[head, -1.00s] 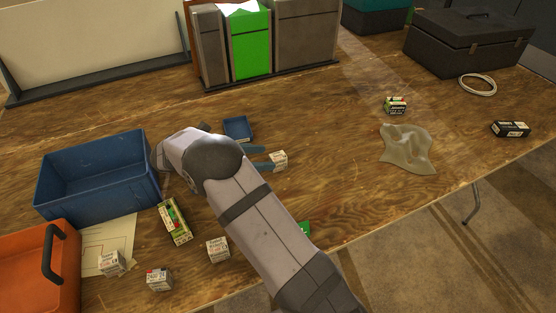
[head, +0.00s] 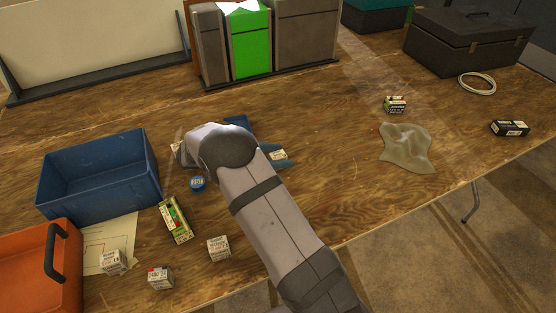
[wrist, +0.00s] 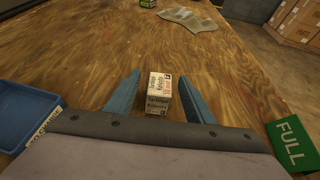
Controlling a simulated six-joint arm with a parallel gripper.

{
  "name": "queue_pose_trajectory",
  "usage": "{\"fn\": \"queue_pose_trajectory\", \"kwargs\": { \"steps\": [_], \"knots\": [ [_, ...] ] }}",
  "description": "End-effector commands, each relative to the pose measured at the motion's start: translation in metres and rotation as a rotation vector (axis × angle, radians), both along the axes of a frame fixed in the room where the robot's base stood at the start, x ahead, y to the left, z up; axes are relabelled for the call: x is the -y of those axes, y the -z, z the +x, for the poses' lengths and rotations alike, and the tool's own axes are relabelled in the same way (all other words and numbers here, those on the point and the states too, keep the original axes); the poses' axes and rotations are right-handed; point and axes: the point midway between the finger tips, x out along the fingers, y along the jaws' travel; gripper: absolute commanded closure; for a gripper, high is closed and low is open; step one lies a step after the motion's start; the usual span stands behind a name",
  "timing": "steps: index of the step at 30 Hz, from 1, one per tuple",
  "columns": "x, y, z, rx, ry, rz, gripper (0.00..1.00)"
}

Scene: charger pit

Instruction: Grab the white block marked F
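A small white block with printed text (wrist: 159,95) stands on the wooden table between my two blue fingers in the wrist view. A small dark mark shows near its top right corner, but I cannot read the letter. My gripper (wrist: 159,80) is open, with one finger on each side of the block and a gap on the left; the right finger is closer. In the head view the block (head: 278,155) shows at the right end of my gripper (head: 274,158), partly hidden by the fingers. Other white printed blocks stand at front left: one (head: 218,248), another (head: 113,262), and one with red (head: 160,277).
A blue tray (wrist: 22,115) lies left of my gripper and a green FULL sign (wrist: 291,143) right. A blue bin (head: 98,205), an orange box (head: 30,275), a green-yellow box (head: 176,220) and a round blue item (head: 198,182) are leftward. A cloth (head: 405,148) lies right, beyond clear table.

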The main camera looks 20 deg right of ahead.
Motion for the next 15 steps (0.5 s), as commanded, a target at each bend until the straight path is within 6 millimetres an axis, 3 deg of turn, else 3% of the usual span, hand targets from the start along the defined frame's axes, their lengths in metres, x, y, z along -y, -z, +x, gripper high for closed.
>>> {"fn": "queue_pose_trajectory", "kwargs": {
  "steps": [1,5,6,15],
  "knots": [
    [-0.0001,0.0000,0.0000,0.000,0.000,0.000,0.61],
    [-0.0002,-0.0001,0.0000,0.000,0.000,0.000,0.92],
    [-0.0002,-0.0001,0.0000,0.000,0.000,0.000,0.96],
    [-0.0002,-0.0020,0.0001,0.001,0.000,0.000,0.96]
  ]
}}
